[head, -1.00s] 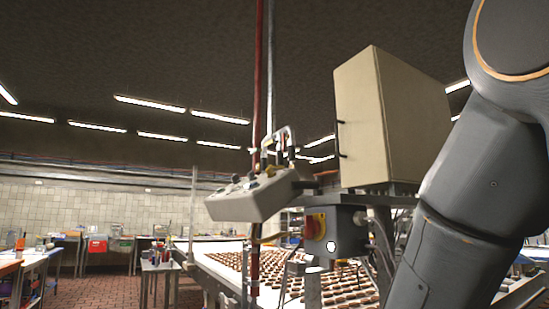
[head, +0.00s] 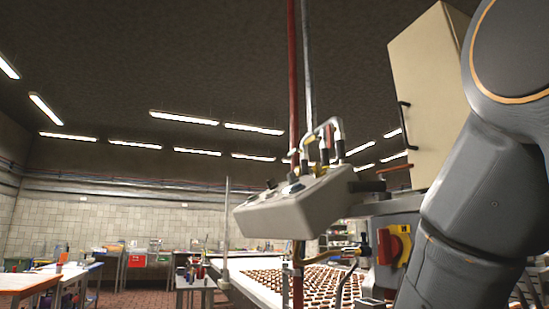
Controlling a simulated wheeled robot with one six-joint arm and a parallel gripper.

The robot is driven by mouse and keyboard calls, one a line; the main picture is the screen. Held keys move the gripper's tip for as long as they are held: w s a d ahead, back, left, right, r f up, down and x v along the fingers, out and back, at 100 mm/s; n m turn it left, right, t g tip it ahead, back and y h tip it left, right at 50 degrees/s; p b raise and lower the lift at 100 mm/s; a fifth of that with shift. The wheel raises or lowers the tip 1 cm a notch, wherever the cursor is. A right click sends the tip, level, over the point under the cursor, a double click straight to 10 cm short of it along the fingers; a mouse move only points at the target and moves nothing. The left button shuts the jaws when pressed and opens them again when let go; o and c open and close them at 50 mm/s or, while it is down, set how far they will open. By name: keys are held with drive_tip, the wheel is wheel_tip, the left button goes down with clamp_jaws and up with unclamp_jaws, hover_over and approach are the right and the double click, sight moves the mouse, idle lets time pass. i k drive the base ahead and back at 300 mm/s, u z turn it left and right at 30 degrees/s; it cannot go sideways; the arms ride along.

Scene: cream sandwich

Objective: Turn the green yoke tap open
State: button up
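I cannot make out a green yoke tap in the head view. A red vertical pipe (head: 293,90) and a grey pipe (head: 307,75) run side by side down from the ceiling, and their lower part passes behind a grey control box (head: 300,208). My gripper is out of view; only the dark links of my arm show, along the right edge, and they hide what lies behind them.
A beige cabinet (head: 428,85) and a red-and-yellow switch (head: 394,246) stand close on the right. A conveyor (head: 262,294) carries rows of brown biscuits below. Worktables (head: 25,283) stand at the left, with open floor (head: 130,299) between.

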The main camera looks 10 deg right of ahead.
sight(295, 149)
drive_tip(key=u, duration=1.95)
drive_tip(key=i, duration=2.2)
drive_tip(key=z, duration=3.2)
